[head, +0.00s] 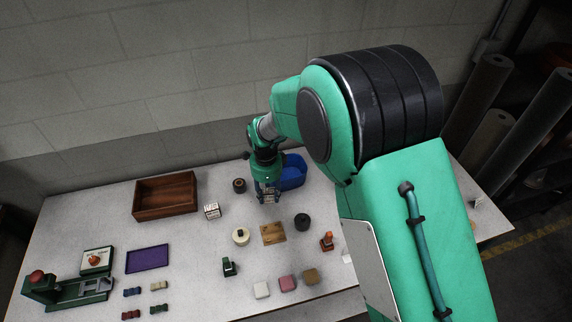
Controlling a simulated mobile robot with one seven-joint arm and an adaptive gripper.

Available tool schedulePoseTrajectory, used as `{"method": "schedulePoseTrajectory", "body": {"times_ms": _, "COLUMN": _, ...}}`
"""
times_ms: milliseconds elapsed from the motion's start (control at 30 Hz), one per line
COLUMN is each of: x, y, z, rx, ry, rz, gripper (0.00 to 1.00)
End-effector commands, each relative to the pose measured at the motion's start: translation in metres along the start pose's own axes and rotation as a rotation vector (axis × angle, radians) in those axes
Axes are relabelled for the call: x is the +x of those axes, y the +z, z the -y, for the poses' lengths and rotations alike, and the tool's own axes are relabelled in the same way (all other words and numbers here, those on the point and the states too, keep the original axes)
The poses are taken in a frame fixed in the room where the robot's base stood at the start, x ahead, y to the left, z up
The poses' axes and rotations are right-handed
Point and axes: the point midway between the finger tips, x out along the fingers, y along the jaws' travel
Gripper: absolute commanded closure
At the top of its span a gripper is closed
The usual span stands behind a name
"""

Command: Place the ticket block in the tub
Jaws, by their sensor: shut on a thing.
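My gripper (268,194) hangs fingers down over the back middle of the table, just in front and left of the blue tub (294,173). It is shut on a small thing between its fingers. The fingers mostly hide that thing, and it is too small here to tell whether it is the ticket block. The tub is partly hidden behind my gripper and arm, and I cannot see its whole inside. A white block with dark print (212,211) stands on the table to the left of my gripper.
A wooden box (165,196) and a brown roll (239,185) stand at the back. A wooden board (273,234), cream roll (241,236), dark roll (302,221) and several small blocks lie in front. A purple tray (148,258) and green press (68,288) are left.

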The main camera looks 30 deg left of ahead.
Motion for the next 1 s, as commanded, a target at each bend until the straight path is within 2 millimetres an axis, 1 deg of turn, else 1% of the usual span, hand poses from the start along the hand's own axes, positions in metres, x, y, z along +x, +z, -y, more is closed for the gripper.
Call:
{"method": "schedulePoseTrajectory", "body": {"times_ms": 33, "x": -0.004, "y": -0.003, "z": 0.011, "rx": 0.013, "ry": -0.001, "rz": 0.000, "gripper": 0.91}}
{"method": "schedulePoseTrajectory", "body": {"times_ms": 100, "x": -0.006, "y": -0.008, "z": 0.023, "rx": 0.030, "ry": 0.000, "rz": 0.000, "gripper": 0.91}}
{"method": "schedulePoseTrajectory", "body": {"times_ms": 400, "x": -0.014, "y": -0.029, "z": 0.073, "rx": 0.102, "ry": -0.001, "rz": 0.000, "gripper": 0.91}}
{"method": "schedulePoseTrajectory", "body": {"times_ms": 733, "x": -0.020, "y": -0.054, "z": 0.122, "rx": 0.176, "ry": -0.003, "rz": 0.000, "gripper": 0.91}}
{"method": "schedulePoseTrajectory", "body": {"times_ms": 900, "x": -0.021, "y": -0.068, "z": 0.141, "rx": 0.210, "ry": -0.002, "rz": 0.000, "gripper": 0.91}}
{"method": "schedulePoseTrajectory", "body": {"times_ms": 1000, "x": -0.021, "y": -0.073, "z": 0.149, "rx": 0.223, "ry": -0.003, "rz": 0.000, "gripper": 0.91}}
